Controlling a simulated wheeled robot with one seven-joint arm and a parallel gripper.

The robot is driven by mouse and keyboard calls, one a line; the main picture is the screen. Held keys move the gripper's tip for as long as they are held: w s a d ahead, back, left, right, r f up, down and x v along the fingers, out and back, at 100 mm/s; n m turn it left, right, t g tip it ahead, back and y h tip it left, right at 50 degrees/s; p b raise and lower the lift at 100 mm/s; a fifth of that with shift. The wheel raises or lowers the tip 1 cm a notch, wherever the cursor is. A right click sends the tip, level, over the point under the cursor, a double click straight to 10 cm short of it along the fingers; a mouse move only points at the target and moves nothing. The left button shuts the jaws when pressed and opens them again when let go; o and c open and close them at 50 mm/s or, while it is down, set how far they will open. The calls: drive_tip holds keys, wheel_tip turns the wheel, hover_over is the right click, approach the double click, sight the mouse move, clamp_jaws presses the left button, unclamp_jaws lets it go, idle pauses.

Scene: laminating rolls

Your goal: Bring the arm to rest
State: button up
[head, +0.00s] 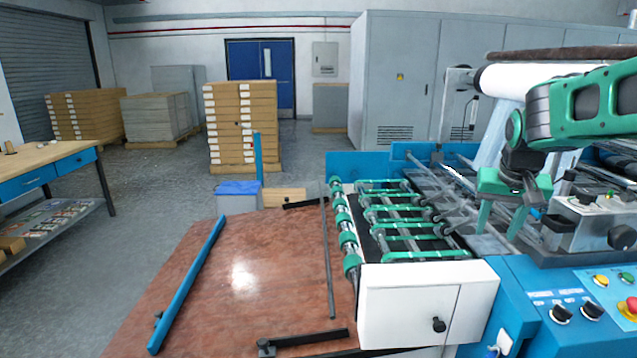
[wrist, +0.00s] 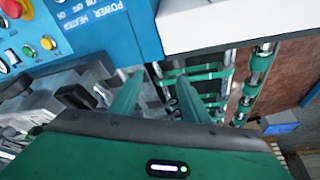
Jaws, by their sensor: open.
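My gripper (head: 500,222) hangs at the end of my green and dark arm, on the right side of the head view, over the laminating machine. Its two green fingers point down and are apart, with nothing between them. In the wrist view the fingers of my gripper (wrist: 157,97) are also spread and empty. Beneath them is the roller section of the machine (head: 415,222), with green rollers and belts. I cannot tell the exact height of the fingertips above the machine.
The control panel (head: 580,300) with knobs and buttons is at the lower right. A white roll (head: 535,78) is behind my arm. A reddish-brown table (head: 235,285) with a blue bar (head: 188,285) is left of the rollers. Stacked cartons (head: 240,125) stand at the back.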

drive_tip(key=s+a+f+n+y, duration=0.1)
drive_tip(key=s+a+f, duration=0.15)
drive_tip(key=s, duration=0.25)
drive_tip(key=s+a+f+n, duration=0.2)
drive_tip(key=s+a, duration=0.2)
drive_tip(key=s, duration=0.1)
drive_tip(key=s+a+f+n+y, duration=0.1)
drive_tip(key=s+a+f, duration=0.2)
drive_tip(key=s, duration=0.2)
drive_tip(key=s+d+f+m+g, duration=0.1)
drive_tip(key=s+d+m+g, duration=0.1)
drive_tip(key=s+d, duration=0.3)
drive_tip(key=s+d+f+m+g, duration=0.1)
drive_tip(key=s+d+m, duration=0.3)
drive_tip(key=s, duration=0.9)
drive_tip(key=shift+d+g, duration=0.6)
drive_tip(key=shift+d, duration=0.3)
drive_tip(key=shift+f, duration=0.1)
drive_tip(key=shift+w+f, duration=0.25)
drive_tip(key=shift+w, duration=0.45)
